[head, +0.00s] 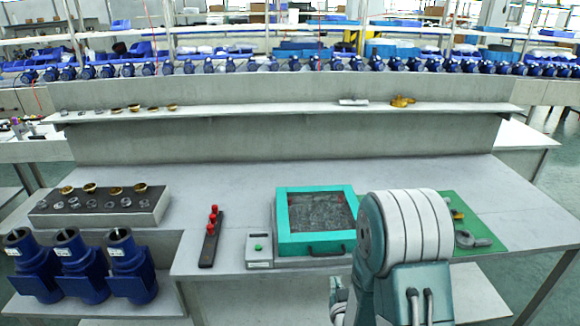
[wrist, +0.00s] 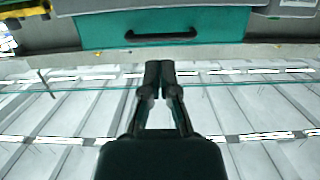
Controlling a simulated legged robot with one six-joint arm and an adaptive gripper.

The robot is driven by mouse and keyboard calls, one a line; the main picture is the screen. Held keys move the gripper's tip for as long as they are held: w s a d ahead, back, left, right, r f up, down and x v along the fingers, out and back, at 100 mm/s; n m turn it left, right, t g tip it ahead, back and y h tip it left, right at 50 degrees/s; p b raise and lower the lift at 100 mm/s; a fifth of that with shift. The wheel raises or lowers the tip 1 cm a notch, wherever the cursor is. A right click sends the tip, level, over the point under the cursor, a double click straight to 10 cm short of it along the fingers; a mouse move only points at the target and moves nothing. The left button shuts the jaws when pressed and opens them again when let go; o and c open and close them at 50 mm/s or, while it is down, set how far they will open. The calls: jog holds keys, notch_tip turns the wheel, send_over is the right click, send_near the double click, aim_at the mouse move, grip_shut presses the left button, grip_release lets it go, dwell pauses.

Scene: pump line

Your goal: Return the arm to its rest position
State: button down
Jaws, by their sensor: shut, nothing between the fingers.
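My arm's large grey and teal joint stands in front of the workbench (head: 400,170) in the head view and hides part of it. My gripper (wrist: 159,68) shows in the wrist view with its two dark fingers together and nothing between them. It is apart from the teal box (wrist: 95,30), whose front and black handle (wrist: 160,35) lie beyond the fingertips. In the head view the same teal-framed box (head: 285,225) sits on the bench left of my arm. The gripper itself is hardly visible in the head view.
Blue pump motors (head: 82,268) stand on a lower shelf at left, below a grey block (head: 100,207) with rings. A black strip with red knobs (head: 212,235) and a small green-button box (head: 258,250) lie left of the teal box. A green mat (head: 485,228) holds parts at right.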

jog(key=s+r+g, duration=0.3)
jog(key=r, duration=0.4)
jog(key=s+r+g, duration=0.2)
jog(key=r, duration=0.6)
jog(key=s+r+g, duration=0.2)
jog(key=s+r, duration=0.2)
jog(key=s, duration=0.6)
jog(key=s+r+g, duration=0.3)
jog(key=s, duration=0.6)
jog(key=shift+s+r, duration=0.35)
jog(key=shift+s, duration=0.05)
